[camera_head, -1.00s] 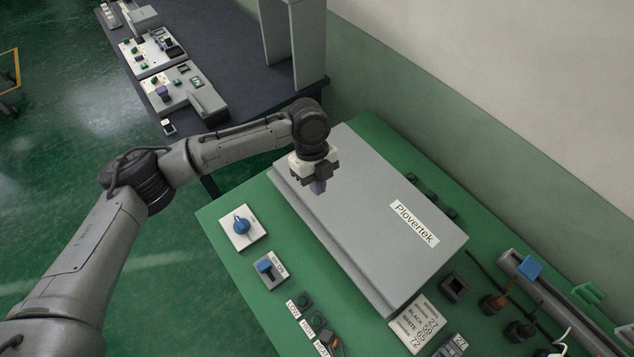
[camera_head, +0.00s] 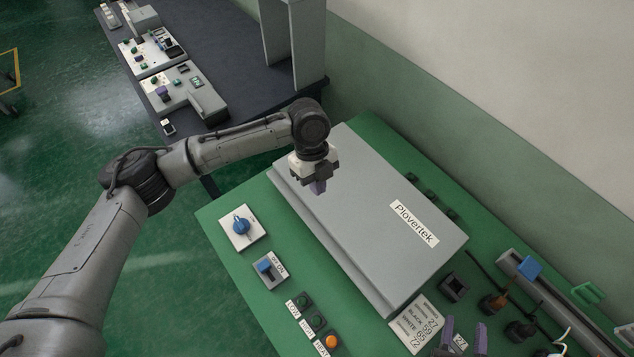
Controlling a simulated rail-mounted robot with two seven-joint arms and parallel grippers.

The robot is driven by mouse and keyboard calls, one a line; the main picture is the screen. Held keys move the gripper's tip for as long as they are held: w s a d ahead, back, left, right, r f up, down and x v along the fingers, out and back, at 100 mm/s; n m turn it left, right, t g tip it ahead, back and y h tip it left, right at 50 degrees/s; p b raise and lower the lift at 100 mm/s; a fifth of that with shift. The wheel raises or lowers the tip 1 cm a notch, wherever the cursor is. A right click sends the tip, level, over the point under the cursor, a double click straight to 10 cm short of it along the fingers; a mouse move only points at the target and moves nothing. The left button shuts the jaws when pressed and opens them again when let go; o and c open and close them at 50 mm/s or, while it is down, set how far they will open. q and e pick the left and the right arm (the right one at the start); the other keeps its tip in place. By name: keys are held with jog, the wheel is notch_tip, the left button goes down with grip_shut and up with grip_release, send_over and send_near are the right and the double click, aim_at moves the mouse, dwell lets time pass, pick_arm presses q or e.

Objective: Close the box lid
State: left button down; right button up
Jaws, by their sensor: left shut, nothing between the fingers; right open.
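The grey box (camera_head: 375,215) with a "Plovertek" label sits on the green board. Its lid lies down flat over the box body, with a thin edge line along the near left side. My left gripper (camera_head: 318,188) is shut and empty, pointing down over the far left part of the lid. I cannot tell whether its tips touch the lid.
The green board (camera_head: 233,277) carries a blue knob (camera_head: 241,226), a blue switch (camera_head: 266,267), several labelled buttons and a white label card (camera_head: 417,325). Cables and connectors lie at the right. A dark table (camera_head: 245,80) with control boxes stands behind. A wall runs along the right.

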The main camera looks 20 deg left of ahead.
jog(key=s+f+g, duration=0.3)
jog(key=f+g, duration=0.2)
jog(key=s+f+m+g, duration=0.1)
jog(key=s+f+g, duration=0.3)
jog(key=f+g, duration=0.1)
jog(key=s+f+g, duration=0.4)
jog(key=shift+d+f+m+g+h, duration=0.4)
pick_arm(q)
jog(key=shift+s+a+f+t+p, duration=0.15)
jog(key=shift+s+f+t+p, duration=0.15)
jog(key=shift+f+p, duration=0.4)
pick_arm(e)
jog(key=shift+s+r, duration=0.2)
jog(key=shift+r, duration=0.5)
pick_arm(q)
jog(key=shift+r, duration=0.2)
jog(key=v, duration=1.3)
jog(key=shift+w+a+r+p, duration=0.2)
jog(key=shift+r+p, duration=0.1)
jog(key=shift+p, duration=0.1)
pick_arm(e)
jog(key=shift+r, duration=0.35)
